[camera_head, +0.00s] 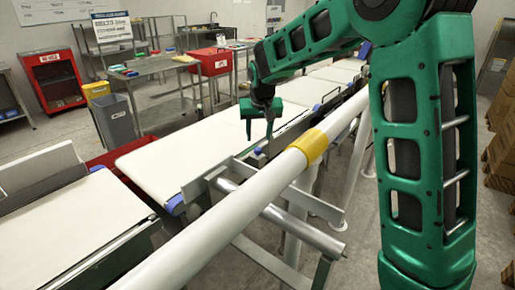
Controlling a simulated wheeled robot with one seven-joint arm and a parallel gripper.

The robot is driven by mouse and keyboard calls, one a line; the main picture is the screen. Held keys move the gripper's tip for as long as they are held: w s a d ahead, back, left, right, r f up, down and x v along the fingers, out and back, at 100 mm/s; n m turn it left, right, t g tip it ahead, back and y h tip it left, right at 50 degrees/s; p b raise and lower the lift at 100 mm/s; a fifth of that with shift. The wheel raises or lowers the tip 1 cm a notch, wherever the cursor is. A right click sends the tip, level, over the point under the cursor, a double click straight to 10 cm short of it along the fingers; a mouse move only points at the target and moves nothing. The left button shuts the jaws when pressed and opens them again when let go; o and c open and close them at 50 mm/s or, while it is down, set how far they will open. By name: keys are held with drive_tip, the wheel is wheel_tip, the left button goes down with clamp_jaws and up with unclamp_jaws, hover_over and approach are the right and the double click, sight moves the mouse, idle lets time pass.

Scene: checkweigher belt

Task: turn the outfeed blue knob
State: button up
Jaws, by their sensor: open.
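Small blue parts show along the belt edges. One blue part (258,150) is just below my gripper in the picture, beside the belt frame. Another blue part (175,205) is at the near corner of the middle belt, and one (317,107) is farther along the line. They are too small to tell which is the outfeed knob. I cannot tell whether my fingers touch any of them.
A white rail with a yellow band (314,146) runs diagonally in front of the belts, between my arm's base and the line. The white middle belt (190,155) is empty. A grey bin (114,120), a red cabinet (52,80) and steel tables stand behind.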

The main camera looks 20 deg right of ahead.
sight(259, 148)
drive_tip(key=x, duration=0.7)
drive_tip(key=shift+w+d+f, duration=0.1)
drive_tip(key=shift+w+f, duration=0.1)
drive_tip(key=shift+f, duration=0.15)
drive_tip(key=c, duration=1)
drive_tip(key=shift+d, duration=0.3)
drive_tip(key=shift+c, duration=0.2)
drive_tip(key=shift+a, duration=0.1)
